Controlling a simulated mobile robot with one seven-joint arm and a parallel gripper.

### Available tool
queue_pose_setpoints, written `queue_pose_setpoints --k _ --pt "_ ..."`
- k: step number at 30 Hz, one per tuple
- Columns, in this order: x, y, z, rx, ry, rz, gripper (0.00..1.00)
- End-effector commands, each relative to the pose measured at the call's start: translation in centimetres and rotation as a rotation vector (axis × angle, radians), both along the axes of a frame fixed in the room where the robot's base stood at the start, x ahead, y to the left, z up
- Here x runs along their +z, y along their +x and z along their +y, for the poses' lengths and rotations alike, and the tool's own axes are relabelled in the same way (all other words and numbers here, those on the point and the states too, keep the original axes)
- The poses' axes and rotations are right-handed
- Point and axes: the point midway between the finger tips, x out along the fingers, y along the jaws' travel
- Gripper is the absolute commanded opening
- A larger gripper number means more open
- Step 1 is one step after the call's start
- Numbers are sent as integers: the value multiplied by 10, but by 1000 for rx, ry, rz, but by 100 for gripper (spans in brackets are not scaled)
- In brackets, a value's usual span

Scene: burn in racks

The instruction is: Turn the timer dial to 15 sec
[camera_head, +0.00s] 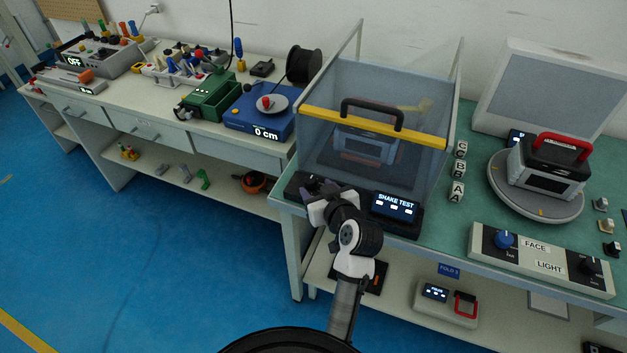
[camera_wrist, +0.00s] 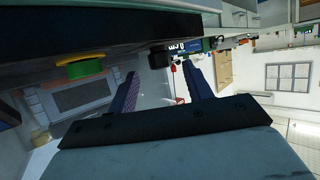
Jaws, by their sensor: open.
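The shake test console (camera_head: 410,222) is a dark panel at the front edge of the green bench, with a lit screen (camera_head: 395,206) reading SHAKE TEST above small white boxes. My gripper (camera_head: 316,186) is at the left part of this console and covers much of it in the head view. In the wrist view my gripper (camera_wrist: 162,67) is open, with two dark fingers apart. A short black knob (camera_wrist: 161,57) juts from a dark panel near and between the fingertips. It may be the timer dial; no setting or marking on it is legible, and contact cannot be told.
A clear enclosure with a yellow bar (camera_head: 372,128) stands behind the console. A green and yellow button (camera_wrist: 82,67) is on the dark panel. A FACE and LIGHT knob box (camera_head: 540,262) and a turntable (camera_head: 535,204) are to the right. Open floor lies left.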

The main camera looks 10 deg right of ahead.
Motion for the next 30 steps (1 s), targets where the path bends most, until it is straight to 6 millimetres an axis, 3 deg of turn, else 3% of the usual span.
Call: queue_pose_setpoints --k 6,18,28,30 --pt "-9 25 5 1 -1 0 50" --pt "-13 31 6 0 -1 0 49" --pt "-13 30 6 0 0 0 6" --pt "-13 30 6 -1 0 0 6"
